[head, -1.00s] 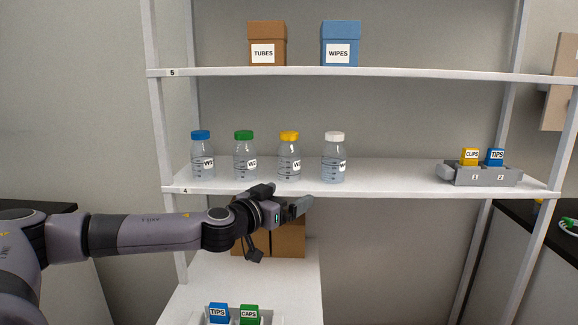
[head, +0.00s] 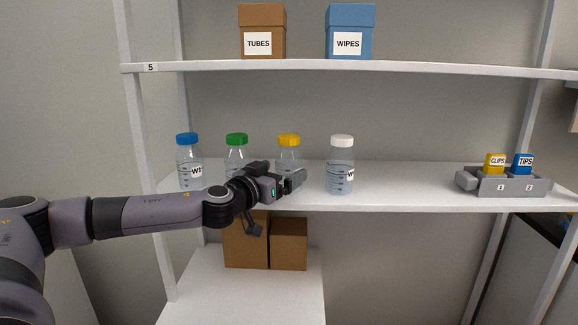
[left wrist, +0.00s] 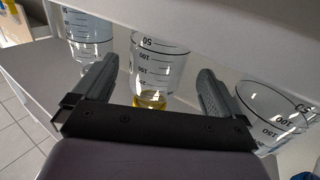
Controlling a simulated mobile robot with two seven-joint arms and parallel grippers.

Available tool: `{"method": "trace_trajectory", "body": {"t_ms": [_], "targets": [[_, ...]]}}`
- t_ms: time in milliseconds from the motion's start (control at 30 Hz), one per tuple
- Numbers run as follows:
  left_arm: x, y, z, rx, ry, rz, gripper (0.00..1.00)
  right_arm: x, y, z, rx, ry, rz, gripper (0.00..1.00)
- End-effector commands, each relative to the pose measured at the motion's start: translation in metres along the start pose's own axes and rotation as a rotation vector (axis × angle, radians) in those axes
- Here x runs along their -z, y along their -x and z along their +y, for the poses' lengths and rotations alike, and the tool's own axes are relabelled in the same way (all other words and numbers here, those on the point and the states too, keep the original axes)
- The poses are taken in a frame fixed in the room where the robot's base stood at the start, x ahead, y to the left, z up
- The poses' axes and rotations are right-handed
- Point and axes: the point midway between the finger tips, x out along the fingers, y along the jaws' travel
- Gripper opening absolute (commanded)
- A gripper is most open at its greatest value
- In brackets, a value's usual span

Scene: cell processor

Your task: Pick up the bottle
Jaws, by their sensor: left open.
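Clear bottles stand in a row on the middle shelf (head: 400,185): a blue-capped bottle (head: 188,165), a green-capped bottle (head: 236,153), a yellow-capped bottle (head: 289,156) and a white-capped bottle (head: 341,172). My left gripper (head: 296,180) is in front of the yellow-capped bottle and hides its lower part. In the left wrist view, the left gripper (left wrist: 158,72) is open, and the yellow-capped bottle (left wrist: 160,55) shows between its fingers. I cannot tell how deep it sits between them. My right gripper is not in view.
Neighbouring bottles show on both sides of the fingers in the left wrist view, one at left (left wrist: 88,30) and one at right (left wrist: 268,115). A grey rack (head: 510,186) with yellow and blue boxes stands at the shelf's right. Brown boxes (head: 288,245) stand below. Shelf space right of the white-capped bottle is clear.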

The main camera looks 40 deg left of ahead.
Motion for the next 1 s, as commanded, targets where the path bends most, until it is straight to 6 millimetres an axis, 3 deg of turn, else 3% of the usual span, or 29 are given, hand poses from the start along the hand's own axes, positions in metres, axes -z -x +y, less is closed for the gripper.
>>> {"method": "trace_trajectory", "body": {"t_ms": [500, 867, 1000], "targets": [[0.004, -0.049, 0.004, 0.001, 0.002, 0.0, 0.99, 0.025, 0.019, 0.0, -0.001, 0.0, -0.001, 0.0], [0.001, -0.054, 0.004, -0.001, 0.0, -0.001, 0.99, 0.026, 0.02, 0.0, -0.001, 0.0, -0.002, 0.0], [0.001, -0.054, 0.003, 0.0, 0.0, -0.001, 0.57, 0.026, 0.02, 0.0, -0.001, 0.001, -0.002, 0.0]]}}
